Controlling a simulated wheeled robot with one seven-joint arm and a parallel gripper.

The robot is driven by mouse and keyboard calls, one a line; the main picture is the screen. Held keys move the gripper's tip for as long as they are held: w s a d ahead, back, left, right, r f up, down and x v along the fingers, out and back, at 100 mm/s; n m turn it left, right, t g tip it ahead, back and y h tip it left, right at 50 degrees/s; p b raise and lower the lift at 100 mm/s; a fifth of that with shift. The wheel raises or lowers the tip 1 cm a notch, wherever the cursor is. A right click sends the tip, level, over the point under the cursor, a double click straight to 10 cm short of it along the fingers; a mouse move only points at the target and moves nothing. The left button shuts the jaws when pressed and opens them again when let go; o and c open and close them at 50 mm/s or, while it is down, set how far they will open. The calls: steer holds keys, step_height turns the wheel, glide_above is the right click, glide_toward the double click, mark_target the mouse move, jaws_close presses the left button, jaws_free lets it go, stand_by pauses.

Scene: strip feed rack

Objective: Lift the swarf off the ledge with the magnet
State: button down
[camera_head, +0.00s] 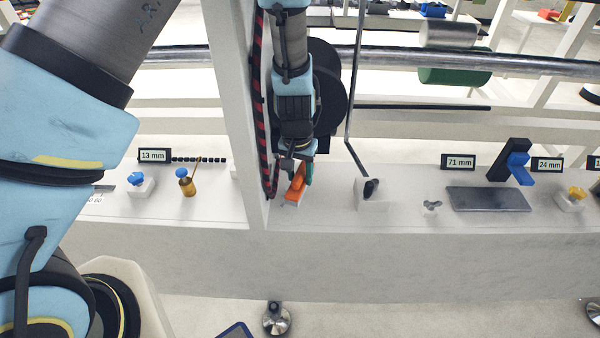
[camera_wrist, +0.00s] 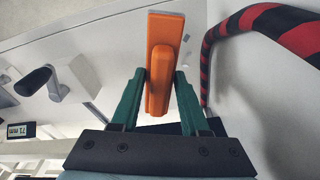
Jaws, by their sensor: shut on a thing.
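An orange block with a raised grip (camera_head: 296,184), which looks like the magnet, is between my gripper's green fingers. In the wrist view the orange block (camera_wrist: 165,28) points away from the fingers, which close on the near part of its grip. My gripper (camera_head: 298,170) is shut on it, low over the white ledge (camera_head: 330,215), just right of the white upright. I cannot tell whether the block touches the ledge. I cannot make out any swarf; it may be hidden behind the block or too small to see.
The white upright (camera_head: 235,90) stands close left of my gripper, with a red-and-black striped hose (camera_head: 262,110); the hose (camera_wrist: 265,22) is near the fingers. A thin bent rod (camera_head: 352,110) and a white block with a dark knob (camera_head: 371,192) are right. A dark plate (camera_head: 487,199) lies farther right.

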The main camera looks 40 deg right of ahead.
steer(key=shift+f+b, duration=2.2)
steer(key=shift+f, duration=1.15)
steer(key=shift+r, duration=0.1)
steer(key=shift+r+p, duration=3.15)
steer(key=shift+r, duration=0.8)
